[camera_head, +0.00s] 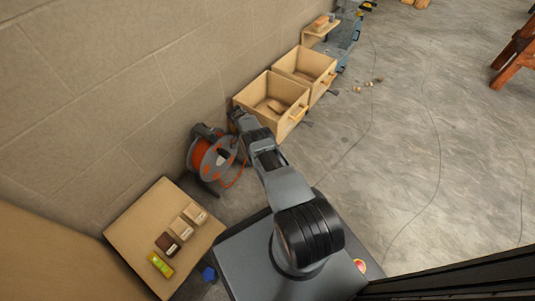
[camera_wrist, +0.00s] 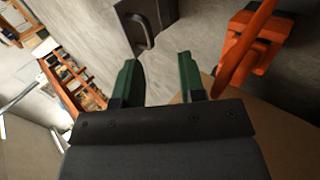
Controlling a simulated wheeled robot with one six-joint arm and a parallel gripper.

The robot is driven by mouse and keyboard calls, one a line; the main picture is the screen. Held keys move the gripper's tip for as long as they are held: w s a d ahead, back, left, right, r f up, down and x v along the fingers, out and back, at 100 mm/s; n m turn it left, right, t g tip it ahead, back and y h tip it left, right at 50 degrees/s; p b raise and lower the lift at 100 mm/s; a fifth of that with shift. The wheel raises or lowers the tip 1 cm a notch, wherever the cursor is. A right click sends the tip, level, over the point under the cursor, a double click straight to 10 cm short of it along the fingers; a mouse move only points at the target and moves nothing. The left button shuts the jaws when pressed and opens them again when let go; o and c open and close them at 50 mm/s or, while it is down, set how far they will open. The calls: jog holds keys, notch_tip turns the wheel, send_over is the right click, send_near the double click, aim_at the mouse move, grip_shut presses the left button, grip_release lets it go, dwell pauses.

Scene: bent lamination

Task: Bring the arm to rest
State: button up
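My gripper (camera_wrist: 158,60) shows two green fingers standing apart in the wrist view, with nothing between them. In the head view my arm rises from its dark base and reaches up and left, with its far end (camera_head: 242,118) beside the near wooden drawer box (camera_head: 256,92) and above the cable reel (camera_head: 196,158). The fingers cannot be made out in the head view. The arm is stretched out, not folded.
A wooden board (camera_head: 128,222) at lower left carries several small blocks. A second drawer box (camera_head: 300,62) stands along the block wall. An orange trestle (camera_head: 515,52) stands at upper right. The wrist view shows a dark handled case (camera_wrist: 150,14) and an orange object (camera_wrist: 250,45). Open floor lies right.

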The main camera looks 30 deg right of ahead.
jog(key=shift+d, duration=0.6)
jog(key=shift+r, duration=0.15)
jog(key=w+a+r+n+t+y+p, duration=0.1)
jog(key=a+r+n+t+p, duration=0.25)
jog(key=r+p, duration=1.35)
jog(key=w+a+r+n+t+p, duration=0.1)
jog(key=a+r+n+t+p, duration=0.2)
jog(key=r, duration=2.9)
jog(key=s+a+r+n+t+p, duration=0.15)
jog(key=s+r+p, duration=0.25)
jog(key=r, duration=0.4)
jog(key=s+a+r+n+y+p, duration=0.1)
jog(key=s+a+r+p, duration=0.25)
jog(key=r, duration=0.45)
jog(key=s+a+r+n+p, duration=0.1)
jog(key=s+r+p, duration=0.35)
jog(key=r, duration=0.35)
jog(key=s+a+r+n+t+p, duration=0.1)
jog(key=s+a+r+p, duration=0.1)
jog(key=s+r+p, duration=0.3)
jog(key=s+a+r+n+t+y+p, duration=0.1)
jog(key=s+r+p, duration=0.3)
jog(key=s, duration=0.5)
jog(key=shift+s+a+r+n+t+p, duration=0.15)
jog(key=shift+a+r+n+t+p, duration=0.25)
jog(key=shift+a+n+t+p, duration=0.2)
